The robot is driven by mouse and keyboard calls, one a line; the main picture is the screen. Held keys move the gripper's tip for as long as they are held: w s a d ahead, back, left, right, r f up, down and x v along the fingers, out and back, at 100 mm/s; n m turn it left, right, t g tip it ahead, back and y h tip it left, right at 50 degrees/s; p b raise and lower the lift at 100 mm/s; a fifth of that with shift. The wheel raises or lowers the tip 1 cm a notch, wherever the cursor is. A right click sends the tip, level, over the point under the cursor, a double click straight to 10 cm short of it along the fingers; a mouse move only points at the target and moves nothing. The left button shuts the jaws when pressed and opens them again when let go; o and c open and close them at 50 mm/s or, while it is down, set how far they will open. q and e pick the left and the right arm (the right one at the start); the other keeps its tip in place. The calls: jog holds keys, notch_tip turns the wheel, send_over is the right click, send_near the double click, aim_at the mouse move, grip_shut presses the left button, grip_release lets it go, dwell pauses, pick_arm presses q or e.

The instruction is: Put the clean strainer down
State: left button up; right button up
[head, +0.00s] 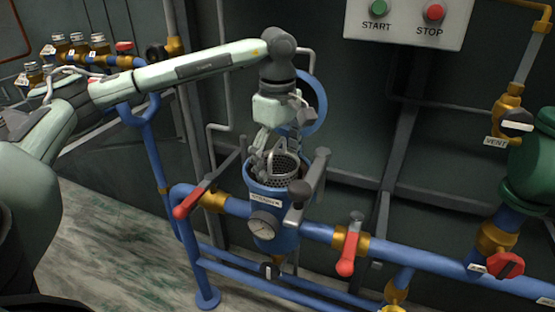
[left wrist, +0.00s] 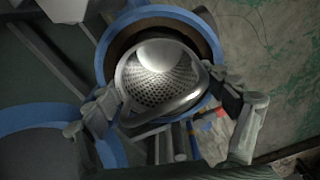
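The clean strainer (head: 286,163) is a shiny perforated metal basket with a bail handle. In the head view it stands in the open top of the blue strainer housing (head: 272,212), its rim showing above the housing. In the left wrist view the basket (left wrist: 160,78) sits within the blue ring of the housing (left wrist: 205,32). My left gripper (head: 268,150) is over the housing at the basket's handle. In the left wrist view the left gripper's fingers (left wrist: 170,108) are wide apart, one on each side of the handle; I see no clear grip. My right gripper is not in view.
Dark clamp handles (head: 301,195) stand at the housing's right. Red-handled valves (head: 188,203) and (head: 347,255) flank it on the blue pipe. A START/STOP panel (head: 408,22) is on the wall. The floor at left is clear.

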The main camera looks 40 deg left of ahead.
pick_arm(q)
jog(key=shift+r, duration=0.15)
jog(key=shift+r+p, duration=0.75)
jog(key=shift+r, duration=0.05)
notch_tip(320, 180, up, 10)
jog(key=shift+r+b, duration=0.15)
jog(key=shift+b, duration=0.2)
jog(key=shift+r, duration=0.6)
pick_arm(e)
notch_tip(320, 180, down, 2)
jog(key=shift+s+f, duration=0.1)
pick_arm(q)
jog(key=shift+f, duration=0.1)
